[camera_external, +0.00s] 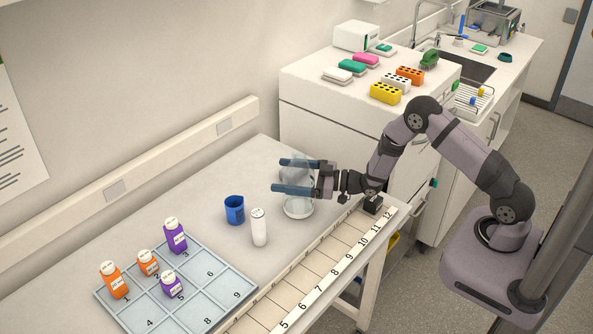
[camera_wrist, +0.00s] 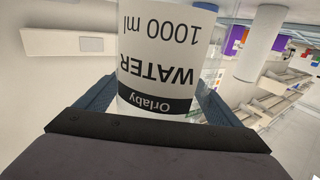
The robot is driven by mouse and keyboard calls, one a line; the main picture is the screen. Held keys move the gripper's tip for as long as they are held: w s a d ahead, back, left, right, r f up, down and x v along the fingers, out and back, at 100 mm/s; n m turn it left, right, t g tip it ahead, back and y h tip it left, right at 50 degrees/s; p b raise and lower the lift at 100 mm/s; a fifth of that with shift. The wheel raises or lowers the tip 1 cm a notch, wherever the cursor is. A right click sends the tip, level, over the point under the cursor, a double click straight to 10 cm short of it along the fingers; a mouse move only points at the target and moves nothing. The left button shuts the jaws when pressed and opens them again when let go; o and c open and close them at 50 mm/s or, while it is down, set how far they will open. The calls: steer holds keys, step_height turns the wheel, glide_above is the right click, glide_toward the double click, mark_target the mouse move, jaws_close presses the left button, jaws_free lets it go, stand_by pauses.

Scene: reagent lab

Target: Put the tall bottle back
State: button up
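A see-through bottle (camera_external: 297,169) is between the fingers of my gripper (camera_external: 278,176), above the back right of the bench. The wrist view shows it large, with a white label (camera_wrist: 160,50) reading "Orlaby WATER 1000 ml" upside down in the picture. The blue fingers lie along both of its sides, with no clear gap. Its ends are hard to see. A round white dish or base (camera_external: 298,208) shows just below it; I cannot tell whether they touch.
A white capped cylinder (camera_external: 259,227) and a blue beaker (camera_external: 234,210) stand left of my gripper. A numbered tray (camera_external: 205,292) holds orange and purple bottles at the front left. A numbered strip (camera_external: 318,272) runs along the bench edge. Colored racks (camera_external: 385,93) sit on the rear counter.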

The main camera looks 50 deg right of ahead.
mark_target(303, 157)
steer(key=shift+r, duration=0.2)
steer(key=b+v, duration=0.1)
steer(key=v, duration=0.1)
steer(key=b+v, duration=0.1)
steer(key=v, duration=0.2)
steer(key=shift+f, duration=0.25)
step_height(303, 157, up, 6)
steer(key=shift+f+b, duration=0.15)
steer(key=shift+b, duration=0.6)
steer(key=shift+r, duration=0.85)
